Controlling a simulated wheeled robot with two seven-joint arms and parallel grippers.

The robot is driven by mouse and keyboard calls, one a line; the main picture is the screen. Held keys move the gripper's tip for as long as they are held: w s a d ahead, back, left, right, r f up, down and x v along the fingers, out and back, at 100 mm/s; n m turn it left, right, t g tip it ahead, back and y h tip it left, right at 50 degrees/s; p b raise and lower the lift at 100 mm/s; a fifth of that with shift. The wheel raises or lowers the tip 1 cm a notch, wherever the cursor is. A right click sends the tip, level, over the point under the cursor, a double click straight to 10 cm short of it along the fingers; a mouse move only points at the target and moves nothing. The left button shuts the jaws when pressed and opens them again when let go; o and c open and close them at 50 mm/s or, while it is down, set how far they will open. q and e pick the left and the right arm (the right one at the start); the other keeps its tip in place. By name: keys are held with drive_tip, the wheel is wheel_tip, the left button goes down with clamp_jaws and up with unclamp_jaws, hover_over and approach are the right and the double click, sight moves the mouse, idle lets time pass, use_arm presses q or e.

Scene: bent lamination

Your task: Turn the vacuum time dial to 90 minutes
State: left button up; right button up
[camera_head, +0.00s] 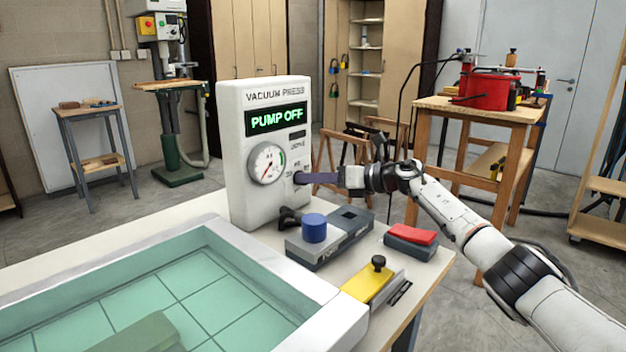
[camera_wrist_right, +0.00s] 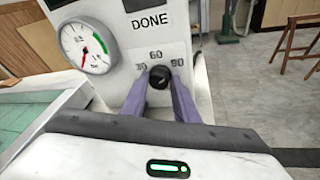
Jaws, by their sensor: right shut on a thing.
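The white vacuum press box (camera_head: 240,175) stands on the bench, its display reading "PUMP OFF". Its black time dial (camera_wrist_right: 159,77) shows in the right wrist view below "DONE", with 30 on its left, 60 above and 90 on its right. I cannot clearly read where its pointer sits. My right gripper (camera_head: 300,178) reaches the box front from the right; in the wrist view its purple fingers (camera_wrist_right: 159,84) are shut on the dial, one on each side. In the head view the gripper hides the dial. My left gripper is not in view.
A round gauge (camera_head: 266,163) is left of the dial. A green-bottomed tray with a white rim (camera_head: 330,335) fills the front left. A grey block (camera_head: 345,232) with a blue cylinder (camera_head: 314,227), a red-topped block (camera_head: 411,236) and a yellow tool (camera_head: 368,287) lie below my right arm.

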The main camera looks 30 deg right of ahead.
idle(0.5)
drive_tip(key=o, duration=1.1)
drive_tip(key=shift+c, duration=0.2)
drive_tip(key=v, duration=1)
drive_tip(key=shift+s+d, duration=0.1)
